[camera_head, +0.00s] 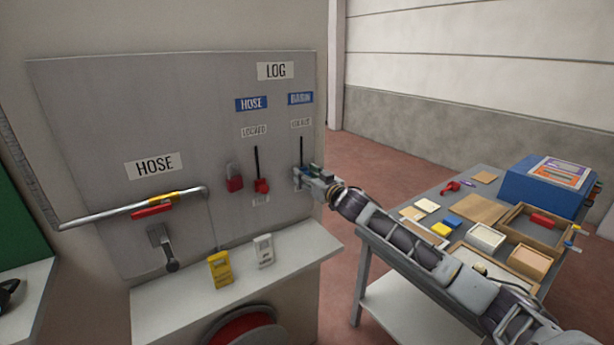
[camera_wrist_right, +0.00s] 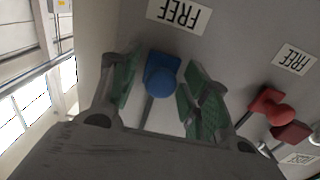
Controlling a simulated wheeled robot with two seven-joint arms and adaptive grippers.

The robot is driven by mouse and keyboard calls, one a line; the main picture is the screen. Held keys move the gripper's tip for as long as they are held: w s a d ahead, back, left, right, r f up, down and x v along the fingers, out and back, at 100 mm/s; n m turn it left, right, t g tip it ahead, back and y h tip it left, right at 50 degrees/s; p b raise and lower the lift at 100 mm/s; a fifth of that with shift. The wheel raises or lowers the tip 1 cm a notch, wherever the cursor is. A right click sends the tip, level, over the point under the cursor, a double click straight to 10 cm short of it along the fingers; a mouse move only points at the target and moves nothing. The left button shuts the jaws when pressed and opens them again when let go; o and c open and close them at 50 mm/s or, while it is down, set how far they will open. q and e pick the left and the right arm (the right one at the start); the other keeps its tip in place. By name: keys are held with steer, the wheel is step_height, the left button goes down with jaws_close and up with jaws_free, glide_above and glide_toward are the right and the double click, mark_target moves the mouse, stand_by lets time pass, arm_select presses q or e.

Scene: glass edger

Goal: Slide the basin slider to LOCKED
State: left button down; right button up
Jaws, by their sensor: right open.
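The basin slider's blue knob (camera_wrist_right: 163,75) sits in its slot at the end beside a FREE label (camera_wrist_right: 180,12) in the wrist view. My right gripper (camera_wrist_right: 160,82) is open, with its green-padded fingers on either side of the knob. A gap shows beside the knob, and I cannot tell whether either finger touches it. In the head view the right gripper (camera_head: 306,177) is at the lower end of the slot under the blue BASIN label (camera_head: 300,99) and mostly hides the knob. The LOCKED label (camera_head: 301,123) is above the slot. My left gripper is out of view.
The red hose slider (camera_head: 262,186) is to the left, with a red padlock (camera_head: 235,180) beside it. Yellow (camera_head: 220,269) and white (camera_head: 264,251) devices stand on the shelf below. A cluttered table (camera_head: 400,262) is under my right arm.

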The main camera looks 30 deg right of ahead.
mark_target(301, 138)
jaws_close()
steer(key=shift+r, duration=0.1)
steer(key=shift+r+p, duration=3.6)
steer(key=shift+r, duration=0.75)
steer(key=shift+r+p, duration=0.95)
steer(key=shift+r, duration=0.5)
jaws_free()
